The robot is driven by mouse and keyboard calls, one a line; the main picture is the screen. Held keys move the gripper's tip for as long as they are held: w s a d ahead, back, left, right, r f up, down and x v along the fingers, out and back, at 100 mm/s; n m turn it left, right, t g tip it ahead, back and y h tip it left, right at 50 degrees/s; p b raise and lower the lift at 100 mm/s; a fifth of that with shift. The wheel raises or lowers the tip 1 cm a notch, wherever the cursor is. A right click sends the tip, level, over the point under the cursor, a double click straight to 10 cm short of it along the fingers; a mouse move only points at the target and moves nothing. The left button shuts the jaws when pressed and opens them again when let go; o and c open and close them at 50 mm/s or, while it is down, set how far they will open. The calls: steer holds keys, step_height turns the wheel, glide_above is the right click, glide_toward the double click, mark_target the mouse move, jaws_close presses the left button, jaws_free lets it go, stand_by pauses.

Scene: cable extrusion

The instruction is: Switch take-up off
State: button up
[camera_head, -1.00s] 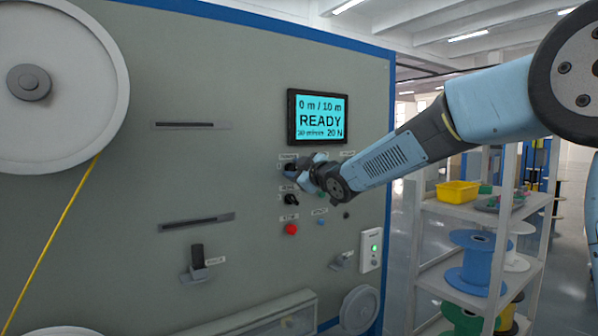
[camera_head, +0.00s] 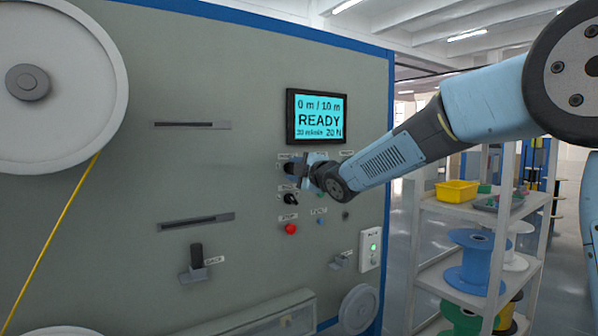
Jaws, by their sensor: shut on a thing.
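My gripper (camera_head: 300,170) is at the grey machine panel (camera_head: 210,90), just below the display. It is shut on the upper dark knob (camera_head: 288,168), which is partly hidden by the fingers. A second black knob (camera_head: 291,199) is right below it, with a red button (camera_head: 290,229) under that. The small labels are too blurred to read for sure, so I cannot tell which control is the take-up switch. The lit display (camera_head: 318,117) reads 0 m / 10 m, READY and 20 N.
A large white reel (camera_head: 75,110) with a yellow cable (camera_head: 55,230) is at the left. A white box (camera_head: 371,249) with a green light sits lower right on the panel. A shelf with a yellow bin (camera_head: 457,191) and a blue spool (camera_head: 476,262) stands to the right.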

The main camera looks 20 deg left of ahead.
steer(key=n, duration=0.6)
steer(key=shift+s+a+f+n, duration=0.1)
steer(key=shift+s+a+n, duration=0.1)
steer(key=shift+a+n, duration=0.1)
steer(key=n, duration=0.5)
steer(key=shift+f, duration=0.2)
steer(key=shift+n, duration=0.4)
steer(key=shift+d, duration=0.1)
steer(key=o, duration=0.8)
steer(key=shift+c, duration=0.2)
steer(key=o, duration=0.3)
steer(key=shift+w+r, duration=0.1)
steer(key=shift+w, duration=0.05)
steer(key=shift+d, duration=0.1)
steer(key=v, duration=1.3)
steer(key=shift+d, duration=0.3)
